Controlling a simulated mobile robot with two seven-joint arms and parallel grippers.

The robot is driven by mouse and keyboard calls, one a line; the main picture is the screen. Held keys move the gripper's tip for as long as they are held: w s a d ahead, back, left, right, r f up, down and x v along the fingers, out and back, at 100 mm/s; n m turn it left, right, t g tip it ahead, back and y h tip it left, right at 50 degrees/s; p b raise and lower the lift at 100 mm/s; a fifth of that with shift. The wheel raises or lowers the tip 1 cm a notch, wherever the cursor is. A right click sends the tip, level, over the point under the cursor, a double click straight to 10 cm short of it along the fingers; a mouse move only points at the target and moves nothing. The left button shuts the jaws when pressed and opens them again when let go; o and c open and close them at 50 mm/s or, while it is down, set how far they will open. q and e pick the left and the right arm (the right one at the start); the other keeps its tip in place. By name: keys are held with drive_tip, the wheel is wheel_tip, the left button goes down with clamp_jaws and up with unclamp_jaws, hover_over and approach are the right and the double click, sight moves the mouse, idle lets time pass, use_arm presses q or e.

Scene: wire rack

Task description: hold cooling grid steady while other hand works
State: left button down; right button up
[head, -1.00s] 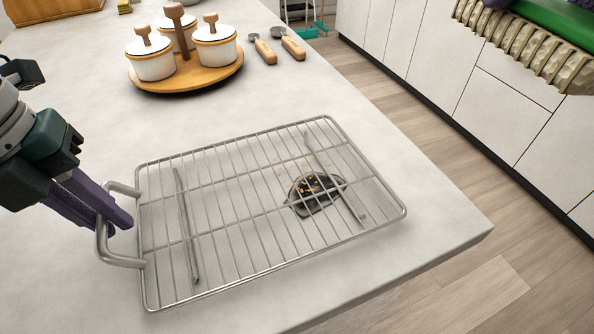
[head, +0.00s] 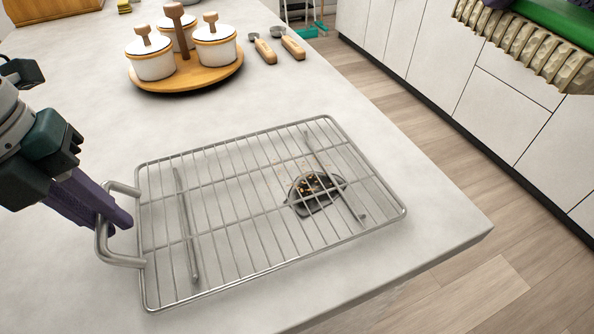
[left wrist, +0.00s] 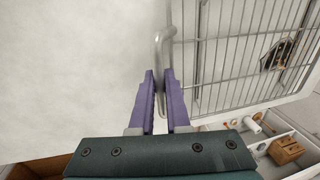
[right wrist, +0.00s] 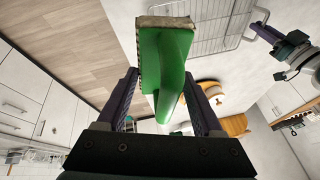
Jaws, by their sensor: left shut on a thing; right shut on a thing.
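The cooling grid (head: 230,212), a silver wire rack with a bent handle (head: 104,240) at its left end, lies flat on the counter. My left gripper (head: 120,218) is shut on that handle; the grip also shows in the left wrist view (left wrist: 159,80). My right gripper (right wrist: 161,76) is shut on a green-handled brush (right wrist: 172,60) with pale bristles. In the head view the brush (head: 545,18) is at the top right, apart from the grid, and most of that gripper is out of frame.
A dark flat patch with orange crumbs (head: 316,192) shows among the wires at the grid's right half. A round wooden tray (head: 188,84) with white lidded pots and two wooden-handled tools (head: 293,44) stand behind. The counter's right edge drops to the floor.

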idle(0.5)
drive_tip(key=shift+h, duration=0.4)
drive_tip(key=w+a+f, duration=0.4)
drive_tip(key=f, duration=0.2)
drive_tip(key=w+a+f, duration=0.3)
drive_tip(key=w+f, duration=0.1)
drive_tip(key=f, duration=0.2)
drive_tip(key=w+a+f, duration=0.4)
drive_tip(key=f, duration=0.2)
drive_tip(key=shift+w+a+f, duration=0.1)
drive_tip(key=shift+a+f, duration=0.05)
drive_tip(key=shift+a, duration=0.2)
drive_tip(key=s, duration=0.1)
drive_tip(key=s+a, duration=0.1)
drive_tip(key=s+a+f, duration=0.1)
drive_tip(key=shift+s, duration=0.3)
drive_tip(key=shift+s+a, duration=0.35)
drive_tip(key=shift+s, duration=0.4)
drive_tip(key=shift+f, duration=0.15)
drive_tip(key=shift+f, duration=0.7)
